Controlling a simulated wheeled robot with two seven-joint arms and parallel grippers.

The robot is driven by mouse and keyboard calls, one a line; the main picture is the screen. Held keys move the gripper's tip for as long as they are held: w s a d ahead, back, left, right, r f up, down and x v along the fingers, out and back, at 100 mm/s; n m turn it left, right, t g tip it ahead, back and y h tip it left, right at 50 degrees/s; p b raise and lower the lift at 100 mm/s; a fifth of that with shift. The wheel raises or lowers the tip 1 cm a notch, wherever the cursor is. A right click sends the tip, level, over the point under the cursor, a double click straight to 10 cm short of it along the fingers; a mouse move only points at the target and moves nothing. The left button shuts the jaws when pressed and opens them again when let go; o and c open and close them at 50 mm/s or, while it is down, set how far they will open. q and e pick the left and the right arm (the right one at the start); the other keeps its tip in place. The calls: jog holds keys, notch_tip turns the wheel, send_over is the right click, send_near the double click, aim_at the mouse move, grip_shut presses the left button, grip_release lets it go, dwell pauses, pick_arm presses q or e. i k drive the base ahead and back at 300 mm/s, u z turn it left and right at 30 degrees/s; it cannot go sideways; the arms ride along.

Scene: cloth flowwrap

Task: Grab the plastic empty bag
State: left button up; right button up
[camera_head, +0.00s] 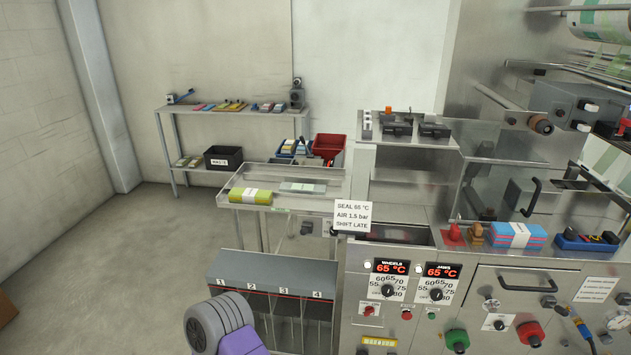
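I cannot make out an empty plastic bag for certain in the head view. A yellow-green pack with a white band (250,196) lies at the front left of the steel tray table (290,205). A flat grey pack with a pale band (303,187) lies behind it to the right. A grey bin unit (270,270) with compartments numbered 1 to 4 stands below; the insides are dark and their contents unclear. Neither of my grippers shows in this view.
The steel wrapping machine (400,260), with dials and knobs, fills the right side. A blue and pink banded stack (515,236) lies on it. A red hopper (328,146) and black waste box (223,158) are farther back.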

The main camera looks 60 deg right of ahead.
aim_at(287, 187)
jog(key=z, duration=1)
jog(key=i, duration=0.95)
jog(key=z, duration=1.1)
